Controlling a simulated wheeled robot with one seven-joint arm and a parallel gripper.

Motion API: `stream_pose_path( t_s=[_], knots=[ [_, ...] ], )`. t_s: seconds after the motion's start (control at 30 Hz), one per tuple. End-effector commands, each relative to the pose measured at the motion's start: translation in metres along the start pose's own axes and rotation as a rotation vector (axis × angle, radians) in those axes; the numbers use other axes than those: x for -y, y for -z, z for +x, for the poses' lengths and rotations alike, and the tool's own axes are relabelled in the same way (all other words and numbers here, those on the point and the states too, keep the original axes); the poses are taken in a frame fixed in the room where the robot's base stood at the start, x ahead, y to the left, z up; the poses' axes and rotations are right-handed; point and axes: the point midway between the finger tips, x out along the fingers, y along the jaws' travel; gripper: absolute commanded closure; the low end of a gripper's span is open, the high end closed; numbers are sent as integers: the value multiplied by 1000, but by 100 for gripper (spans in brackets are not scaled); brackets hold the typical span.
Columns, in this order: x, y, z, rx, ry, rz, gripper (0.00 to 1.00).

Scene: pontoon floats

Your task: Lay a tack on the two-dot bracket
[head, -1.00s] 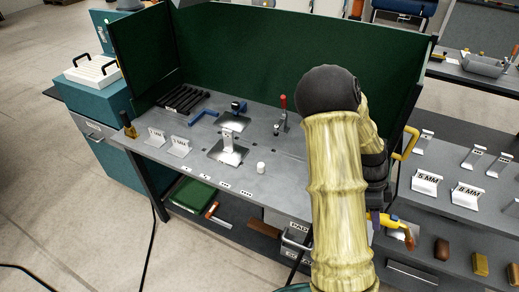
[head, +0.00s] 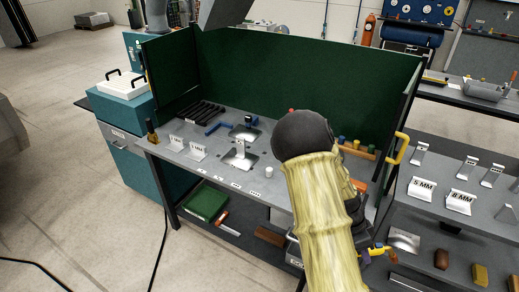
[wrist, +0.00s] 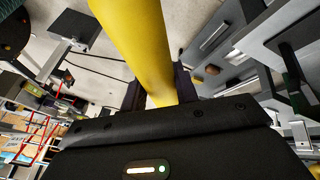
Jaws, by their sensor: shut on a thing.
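My gripper (wrist: 160,92) is shut on a thick yellow tool (wrist: 150,45) in the wrist view, probably a torch. In the head view a yellow end (head: 377,251) shows below my sleeved arm, right of the bench front; my arm hides most of the gripper. On the grey bench a bracket (head: 240,152) stands upright on a shiny plate (head: 238,162). Two pale angled pieces with MM labels, one (head: 177,142) and another (head: 197,152), stand to its left. Small dot labels (head: 220,181) run along the front edge. I cannot tell which bracket has two dots.
Green screens (head: 290,85) close the back and sides of the bench. A rack with 5 MM (head: 421,189) and 8 MM (head: 460,202) pieces stands right. Open floor lies front left.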

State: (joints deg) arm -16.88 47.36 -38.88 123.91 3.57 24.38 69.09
Motion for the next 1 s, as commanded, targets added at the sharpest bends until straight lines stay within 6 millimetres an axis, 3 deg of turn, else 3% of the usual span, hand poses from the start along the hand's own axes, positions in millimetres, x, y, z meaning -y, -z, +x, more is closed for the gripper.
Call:
stream_pose_path(
  t_s=[0.37, 0.7, 0.83, 1.0],
  knots=[
    [50, -68, 6, -142, 204, -498, 96],
    [106, -166, 12, -327, 479, -1157, 96],
    [115, -184, 13, -361, 531, -1271, 96],
    [117, -189, 13, -370, 546, -1297, 96]
  ],
)
